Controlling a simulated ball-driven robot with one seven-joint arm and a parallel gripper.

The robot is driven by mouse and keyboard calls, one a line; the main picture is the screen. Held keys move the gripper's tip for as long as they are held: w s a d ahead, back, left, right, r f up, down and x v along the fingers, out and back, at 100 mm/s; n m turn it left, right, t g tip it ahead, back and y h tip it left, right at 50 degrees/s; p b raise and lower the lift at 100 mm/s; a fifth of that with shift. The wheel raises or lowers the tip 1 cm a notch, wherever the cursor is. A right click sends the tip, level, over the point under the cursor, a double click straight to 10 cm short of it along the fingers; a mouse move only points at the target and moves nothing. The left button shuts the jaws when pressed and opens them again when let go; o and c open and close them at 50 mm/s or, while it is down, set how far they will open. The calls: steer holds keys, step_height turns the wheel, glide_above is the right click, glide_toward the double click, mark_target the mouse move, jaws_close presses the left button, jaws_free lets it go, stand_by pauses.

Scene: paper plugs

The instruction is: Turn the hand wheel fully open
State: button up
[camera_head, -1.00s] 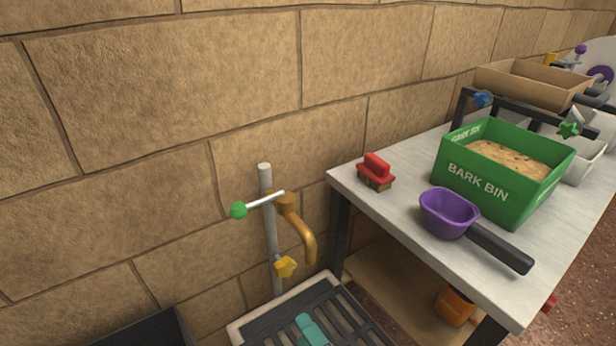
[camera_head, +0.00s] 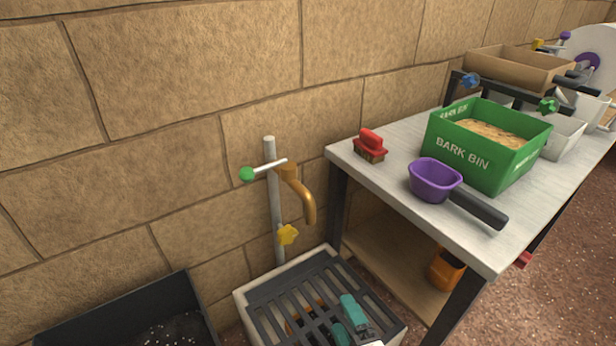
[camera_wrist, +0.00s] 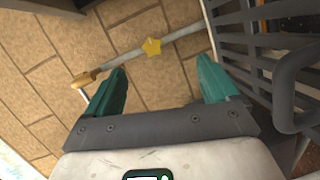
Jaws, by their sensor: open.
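The hand wheel appears to be the yellow star-shaped knob (camera_head: 288,234) on the grey standpipe (camera_head: 274,205), below the brass tap spout (camera_head: 303,193). It also shows in the wrist view (camera_wrist: 151,47), beyond and between the fingertips, with clear space around it. My gripper (camera_head: 346,324) has teal fingers and is at the bottom of the head view, over the slatted grate, right of and below the knob. In the wrist view my gripper (camera_wrist: 160,88) is open and empty, its fingers apart and not touching the knob. How far the knob is turned cannot be told.
A lever with a green ball (camera_head: 247,174) sticks out left above the knob. The slatted grate (camera_head: 262,304) lies below the standpipe. A bench (camera_head: 377,176) at right holds a green bark bin (camera_head: 487,145), a purple scoop (camera_head: 435,181) and a red brush (camera_head: 369,145). A stone wall stands close behind.

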steer(key=s+d+f+m+g+h, duration=0.2)
steer(key=s+d+m+g+h, duration=0.15)
steer(key=d+m, duration=0.35)
steer(key=s+d+f+m+g+h, duration=0.25)
steer(key=d+m+h, duration=0.2)
steer(key=d, duration=0.55)
steer(key=s+d+f+m+g+y, duration=0.1)
steer(key=s+d+m+g+y, duration=0.15)
steer(key=s+m+g, duration=1.1)
steer(key=s+r+n+t+p, duration=0.2)
steer(key=s+r+p, duration=0.1)
steer(key=r+p, duration=1.4)
steer(key=s+r+n+t+p, duration=0.3)
steer(key=s+r+p, duration=0.1)
steer(key=r+p, duration=1.4)
steer(key=shift+d+r+p, duration=0.15)
steer(key=shift+r+p, duration=0.15)
steer(key=shift+p, duration=0.05)
steer(key=shift+d, duration=0.1)
